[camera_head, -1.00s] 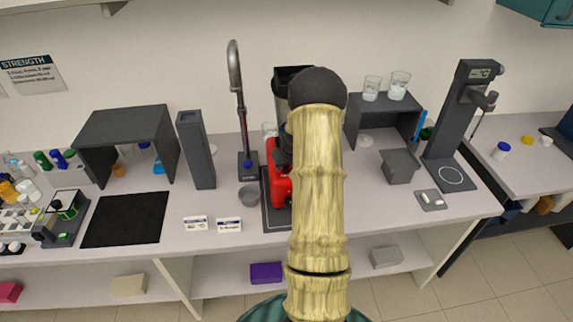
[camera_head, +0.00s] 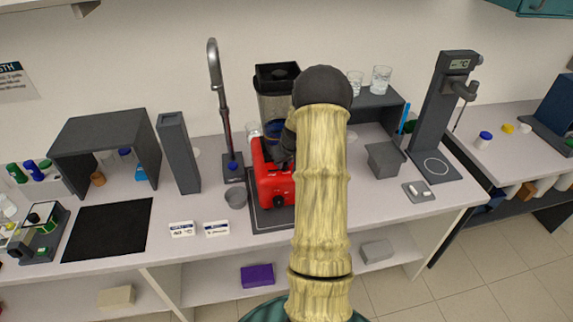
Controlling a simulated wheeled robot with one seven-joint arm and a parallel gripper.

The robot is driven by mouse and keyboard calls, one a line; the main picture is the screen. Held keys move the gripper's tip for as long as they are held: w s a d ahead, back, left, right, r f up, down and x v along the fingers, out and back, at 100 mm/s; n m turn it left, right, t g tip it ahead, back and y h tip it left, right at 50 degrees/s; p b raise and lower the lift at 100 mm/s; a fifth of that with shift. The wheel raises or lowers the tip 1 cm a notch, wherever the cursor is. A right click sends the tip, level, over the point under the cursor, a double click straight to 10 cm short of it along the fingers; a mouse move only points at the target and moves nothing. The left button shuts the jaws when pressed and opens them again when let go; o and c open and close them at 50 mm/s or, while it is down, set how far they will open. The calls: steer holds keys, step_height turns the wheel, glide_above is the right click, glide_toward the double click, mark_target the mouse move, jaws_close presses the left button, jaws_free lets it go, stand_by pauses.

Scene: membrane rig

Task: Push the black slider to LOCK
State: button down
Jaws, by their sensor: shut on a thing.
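My gripper (camera_head: 283,152) is a small dark shape at the red machine's upper right side, partly covered by my arm. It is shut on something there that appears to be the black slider. The fingertips and the slider are too small and too hidden to make out clearly, and no LOCK mark is readable.
A grey box (camera_head: 384,160) and a dark column with a display (camera_head: 440,115) stand to the right.

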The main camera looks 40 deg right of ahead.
steer(key=shift+s+d, duration=0.1)
steer(key=shift+d, duration=0.15)
steer(key=c, duration=1.3)
jaws_free()
steer(key=shift+o, duration=0.2)
steer(key=shift+a+r, duration=0.1)
steer(key=b+v, duration=0.5)
steer(key=v, duration=1.2)
steer(key=shift+r, duration=0.15)
